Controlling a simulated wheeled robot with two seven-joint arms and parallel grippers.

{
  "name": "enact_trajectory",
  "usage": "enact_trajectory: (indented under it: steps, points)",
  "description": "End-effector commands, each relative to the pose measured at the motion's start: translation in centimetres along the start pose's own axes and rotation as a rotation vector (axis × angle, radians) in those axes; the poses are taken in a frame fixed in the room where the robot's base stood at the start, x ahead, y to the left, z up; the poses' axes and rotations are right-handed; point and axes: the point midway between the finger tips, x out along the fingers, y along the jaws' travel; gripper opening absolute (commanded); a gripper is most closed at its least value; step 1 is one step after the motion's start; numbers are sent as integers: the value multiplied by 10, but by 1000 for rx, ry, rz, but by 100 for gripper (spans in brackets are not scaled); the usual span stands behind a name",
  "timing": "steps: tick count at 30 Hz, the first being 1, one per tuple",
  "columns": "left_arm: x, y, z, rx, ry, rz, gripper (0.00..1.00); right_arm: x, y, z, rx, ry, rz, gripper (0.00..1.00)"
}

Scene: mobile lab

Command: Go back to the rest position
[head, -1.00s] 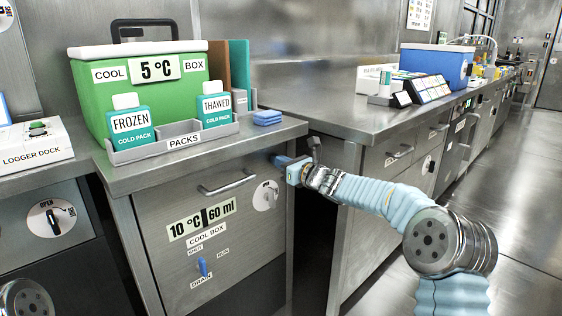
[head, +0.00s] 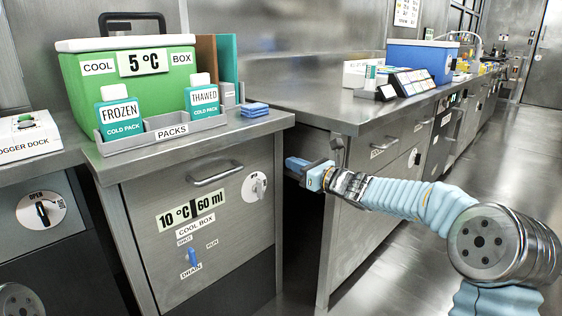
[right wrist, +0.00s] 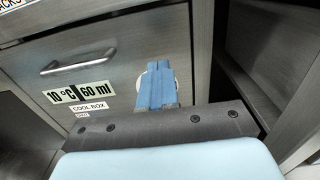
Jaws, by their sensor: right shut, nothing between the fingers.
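My right gripper (head: 297,164) is in front of the gap between the two cabinets, to the right of the drawer front with the 10 °C / 60 ml display (head: 191,208). Its blue fingers are together with nothing between them. In the right wrist view the shut fingers (right wrist: 156,87) overlap a white round dial on the drawer front. The dial (head: 255,186) shows whole in the head view, apart from the gripper. My left gripper is not in these views.
A green cool box (head: 135,75) and a packs tray (head: 165,133) with frozen and thawed packs stand on the left counter. The right counter (head: 300,97) holds a blue box (head: 422,62). Open floor (head: 420,262) lies at the right.

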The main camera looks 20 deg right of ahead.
Motion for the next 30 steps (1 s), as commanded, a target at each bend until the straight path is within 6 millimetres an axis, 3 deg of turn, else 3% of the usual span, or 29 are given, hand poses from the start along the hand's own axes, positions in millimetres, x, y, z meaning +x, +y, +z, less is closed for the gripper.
enact_trajectory:
  steps: [5, 8, 11, 14, 17, 21, 24, 27, 30]
  points:
    - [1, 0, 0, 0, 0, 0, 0, -20, 0, -1, -1, 3, 0, 0]
    - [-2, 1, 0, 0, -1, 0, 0, -22, 4, -15, -20, 43, 11, 0]
    - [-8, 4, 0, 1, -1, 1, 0, -19, 18, -58, -87, 163, 49, 0]
    - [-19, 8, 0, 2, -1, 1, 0, -23, 44, -129, -217, 354, 134, 0]
    - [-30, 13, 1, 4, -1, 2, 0, -44, 77, -209, -401, 560, 275, 0]
    - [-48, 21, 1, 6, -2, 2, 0, -99, 130, -307, -729, 784, 569, 0]
    - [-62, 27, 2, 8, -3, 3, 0, -153, 172, -361, -1022, 850, 860, 0]
    - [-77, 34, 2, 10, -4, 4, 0, -207, 215, -394, -1337, 774, 1176, 0]
    - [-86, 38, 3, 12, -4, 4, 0, -245, 253, -408, -1581, 595, 1404, 0]
